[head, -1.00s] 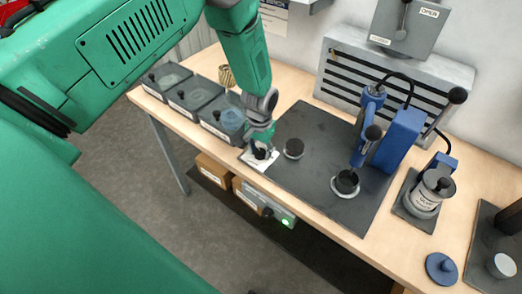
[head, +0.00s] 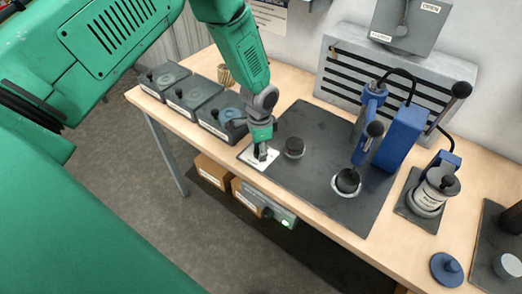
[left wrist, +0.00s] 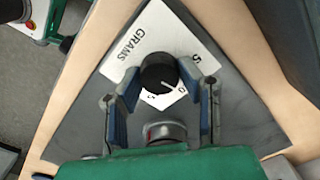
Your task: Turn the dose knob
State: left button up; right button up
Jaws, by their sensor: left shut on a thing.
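The dose knob (left wrist: 158,72) is black and round with a white pointer line. It stands on a white dial card (left wrist: 160,45) marked GRAMS, and the card also shows at the mat's left corner in the head view (head: 246,154). My left gripper (left wrist: 161,76) has its blue-padded fingers on both sides of the knob and is shut on it. In the head view my left gripper (head: 261,152) points down over the card and hides most of the knob. The pointer faces the lower right of the wrist picture. My right gripper is not in view.
A dark mat (head: 315,180) holds a black-topped round piece (head: 294,147) close right of my gripper and a blue press (head: 398,138). Several dark bins (head: 171,75) stand left. A labelled canister (head: 433,193) and blue lid (head: 446,268) are right.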

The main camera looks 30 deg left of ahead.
pick_arm(q)
jog(key=shift+w+a+r+m, duration=0.1)
jog(key=shift+m, duration=0.7)
jog(key=o, duration=1.1)
jog(key=shift+o, duration=0.2)
jog(key=shift+r, duration=0.1)
notch_tip(320, 180, up, 12)
jog(key=shift+a, duration=0.1)
